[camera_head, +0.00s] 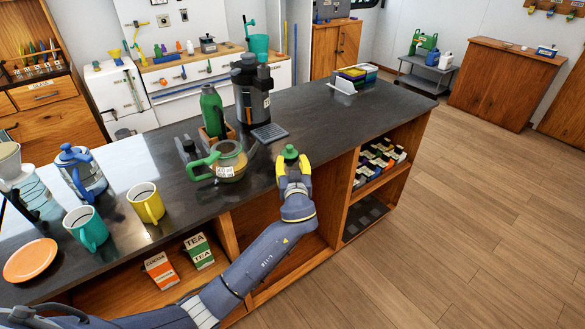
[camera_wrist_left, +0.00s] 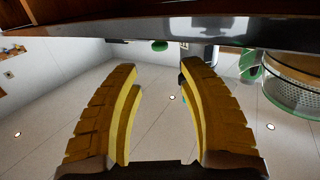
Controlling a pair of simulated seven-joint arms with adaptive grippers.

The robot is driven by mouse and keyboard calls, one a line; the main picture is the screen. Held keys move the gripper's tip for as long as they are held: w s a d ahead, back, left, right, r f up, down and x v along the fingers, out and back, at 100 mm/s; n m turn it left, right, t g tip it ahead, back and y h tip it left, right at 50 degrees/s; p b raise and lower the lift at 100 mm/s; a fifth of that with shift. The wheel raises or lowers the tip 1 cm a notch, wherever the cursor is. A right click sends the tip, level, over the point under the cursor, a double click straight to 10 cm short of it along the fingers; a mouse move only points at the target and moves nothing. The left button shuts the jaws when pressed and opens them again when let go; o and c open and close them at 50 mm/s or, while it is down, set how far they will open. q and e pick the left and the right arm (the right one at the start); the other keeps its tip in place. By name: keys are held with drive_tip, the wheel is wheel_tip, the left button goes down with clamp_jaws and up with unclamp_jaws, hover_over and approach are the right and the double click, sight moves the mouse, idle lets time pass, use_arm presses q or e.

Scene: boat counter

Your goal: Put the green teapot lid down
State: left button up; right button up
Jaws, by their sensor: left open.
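The green teapot lid (camera_head: 291,152) is at the counter's front edge, just beyond my left gripper (camera_head: 293,168). In the left wrist view, which is upside down, the lid (camera_wrist_left: 160,45) shows past the gap between the yellow fingertips (camera_wrist_left: 160,67). The fingers are spread, with nothing between them. The lid appears to rest on the counter; its underside is hidden. The glass teapot (camera_head: 228,160) with green handle stands uncovered to the left of the gripper; it also shows in the left wrist view (camera_wrist_left: 294,82). My right gripper is not in view.
The dark counter (camera_head: 330,118) is clear right of the lid, up to a file rack (camera_head: 352,78). A drip tray (camera_head: 270,132) and coffee machine (camera_head: 251,92) stand behind. A green bottle (camera_head: 211,108), a yellow mug (camera_head: 146,203) and a teal mug (camera_head: 87,228) are to the left.

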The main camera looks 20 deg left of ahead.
use_arm(q)
drive_tip(key=shift+v, duration=1.3)
